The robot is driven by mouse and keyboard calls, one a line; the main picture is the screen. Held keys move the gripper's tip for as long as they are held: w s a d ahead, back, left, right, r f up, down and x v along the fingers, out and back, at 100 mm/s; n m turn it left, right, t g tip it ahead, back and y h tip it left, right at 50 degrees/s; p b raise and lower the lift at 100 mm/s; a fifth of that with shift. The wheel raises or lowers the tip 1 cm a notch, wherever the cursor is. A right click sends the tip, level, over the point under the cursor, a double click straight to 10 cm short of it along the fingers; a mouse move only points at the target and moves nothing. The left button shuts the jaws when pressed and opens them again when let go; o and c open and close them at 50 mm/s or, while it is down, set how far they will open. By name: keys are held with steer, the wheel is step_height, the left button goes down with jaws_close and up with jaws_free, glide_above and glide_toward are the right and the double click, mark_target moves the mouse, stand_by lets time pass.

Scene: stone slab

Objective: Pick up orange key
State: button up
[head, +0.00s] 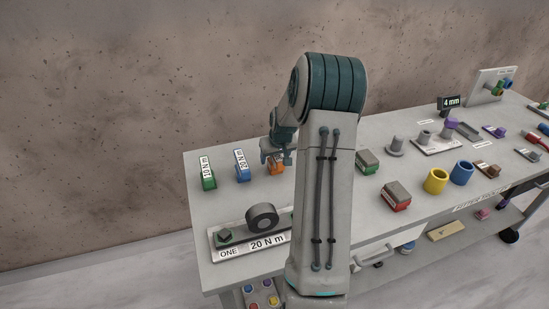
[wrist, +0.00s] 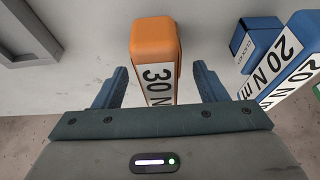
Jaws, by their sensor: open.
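The orange key (wrist: 155,40) is a block with a white label reading 30 N, and it fills the middle of the wrist view. In the head view the orange key (head: 276,167) stands on the slab behind my arm, partly hidden by it. My gripper (wrist: 155,85) is open, with one dark blue finger on each side of the key. A gap shows between each finger and the key, and the key's lower end is hidden by the gripper body. In the head view my gripper (head: 275,153) is just above the key.
A blue key (wrist: 285,60) labelled 20 N m stands to the right in the wrist view. In the head view the blue key (head: 242,170) and a green key (head: 208,178) stand left of the orange one. A plate (head: 225,253) with a dark roller lies in front.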

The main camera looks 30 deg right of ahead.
steer(key=shift+x, duration=1.2)
steer(key=shift+c, duration=0.3)
jaws_close()
steer(key=shift+r, duration=0.1)
